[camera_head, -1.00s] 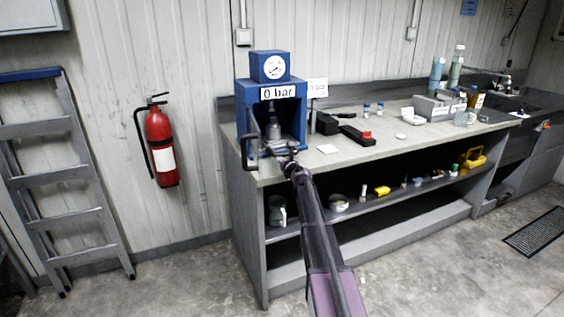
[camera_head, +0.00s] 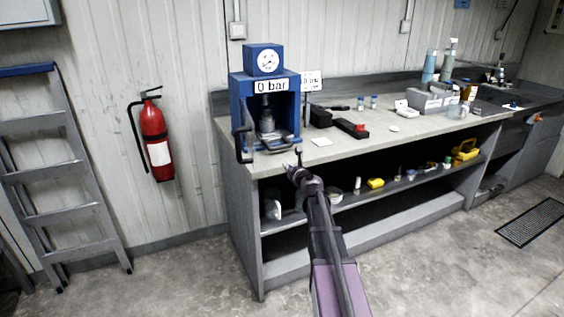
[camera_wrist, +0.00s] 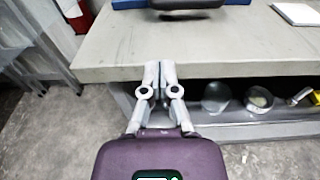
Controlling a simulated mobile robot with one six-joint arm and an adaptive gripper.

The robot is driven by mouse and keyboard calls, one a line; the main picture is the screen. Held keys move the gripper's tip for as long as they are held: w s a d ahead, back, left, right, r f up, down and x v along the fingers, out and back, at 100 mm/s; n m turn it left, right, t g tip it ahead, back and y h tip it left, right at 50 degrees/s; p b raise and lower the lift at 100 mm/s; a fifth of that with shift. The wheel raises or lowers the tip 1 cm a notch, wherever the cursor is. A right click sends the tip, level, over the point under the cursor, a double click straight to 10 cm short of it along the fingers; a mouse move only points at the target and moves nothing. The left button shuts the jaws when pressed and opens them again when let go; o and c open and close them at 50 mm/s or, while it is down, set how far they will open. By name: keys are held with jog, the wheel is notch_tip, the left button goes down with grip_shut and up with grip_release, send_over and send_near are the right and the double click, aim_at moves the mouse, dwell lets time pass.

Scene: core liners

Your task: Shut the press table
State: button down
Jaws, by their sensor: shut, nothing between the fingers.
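The blue press (camera_head: 236,105) stands on the left end of the bench, with a dial on top and a "0 bar" sign. Its grey table (camera_head: 277,144) lies low in the press opening, under a dark upright piece (camera_head: 266,117). The table's front is about level with the press front; I cannot tell whether it is fully in. My gripper (camera_head: 294,166) is shut and empty, in front of the bench edge and apart from the press. In the wrist view the closed fingertips (camera_wrist: 152,66) are by the bench edge, and a dark grey front part (camera_wrist: 187,4) shows at the top.
A crank handle (camera_head: 243,146) hangs at the press's front left. A white square (camera_head: 321,142), a black block (camera_head: 320,117) and a black tool with a red part (camera_head: 352,128) lie to the right. A shelf with several items is below the bench top.

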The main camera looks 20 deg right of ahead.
jog(key=shift+s+r, duration=0.15)
jog(key=shift+s, duration=0.95)
jog(key=s+a+f+n+g+y, duration=0.2)
jog(key=s+a+f+n+g, duration=0.3)
jog(key=a+n, duration=0.5)
jog(key=s+a+f+n+g+y, duration=0.3)
jog(key=s+a+f+n, duration=0.25)
jog(key=a+n, duration=0.35)
jog(key=s+a+f+n+g+h, duration=0.2)
jog(key=s+f+n+g, duration=0.1)
jog(key=s+n, duration=0.5)
jog(key=s+a+f+n+g+h, duration=0.2)
jog(key=s+n+g, duration=0.3)
jog(key=s+n, duration=0.3)
jog(key=s+f+h, duration=0.1)
jog(key=s, duration=0.3)
jog(key=shift+s+n+g+h, duration=0.3)
jog(key=shift+s, duration=0.05)
jog(key=shift+d, duration=0.1)
